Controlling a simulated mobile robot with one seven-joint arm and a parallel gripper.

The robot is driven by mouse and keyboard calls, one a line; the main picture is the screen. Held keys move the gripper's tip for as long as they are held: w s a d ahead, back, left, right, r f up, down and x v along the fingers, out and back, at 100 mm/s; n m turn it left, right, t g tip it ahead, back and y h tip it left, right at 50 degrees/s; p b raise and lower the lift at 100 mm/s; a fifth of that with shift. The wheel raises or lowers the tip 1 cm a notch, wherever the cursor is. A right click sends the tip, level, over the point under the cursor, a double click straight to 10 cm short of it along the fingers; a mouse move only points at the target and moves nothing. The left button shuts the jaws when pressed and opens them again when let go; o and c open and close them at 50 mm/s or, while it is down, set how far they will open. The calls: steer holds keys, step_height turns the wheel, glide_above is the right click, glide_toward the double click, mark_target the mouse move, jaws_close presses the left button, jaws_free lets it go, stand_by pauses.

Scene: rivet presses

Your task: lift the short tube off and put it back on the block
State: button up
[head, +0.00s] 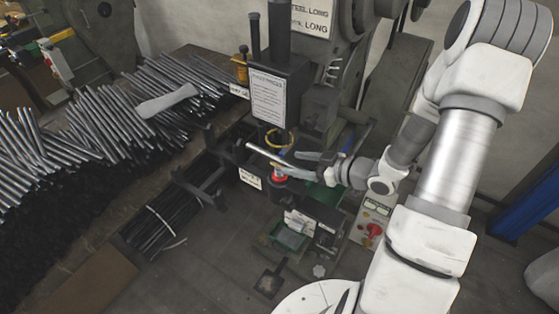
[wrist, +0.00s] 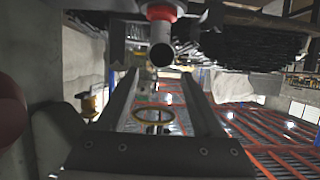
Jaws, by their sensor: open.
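The short tube (wrist: 161,46) is a grey metal pipe with a dark open end. In the wrist view it stands at the top middle, just beyond my fingertips and roughly centred between them. A red collar (wrist: 163,12) is around its base; the collar also shows in the head view (head: 280,179) below my fingers. My gripper (head: 262,157) is open and empty, reaching in from the right at the press front; it also shows in the wrist view (wrist: 158,74). In the head view the fingers largely hide the tube. The block under the collar is not clearly made out.
A yellow ring (head: 279,139) is on the press (head: 279,90) close above my fingers. Piles of steel rods (head: 90,130) lie to the left. A control box with a red button (head: 373,230) and a small green-lined tray (head: 290,237) stand in front.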

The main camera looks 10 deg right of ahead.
mark_target(284, 160)
steer(key=shift+x, duration=2.95)
steer(key=shift+w+d, duration=0.1)
steer(key=shift+d, duration=0.05)
jaws_close()
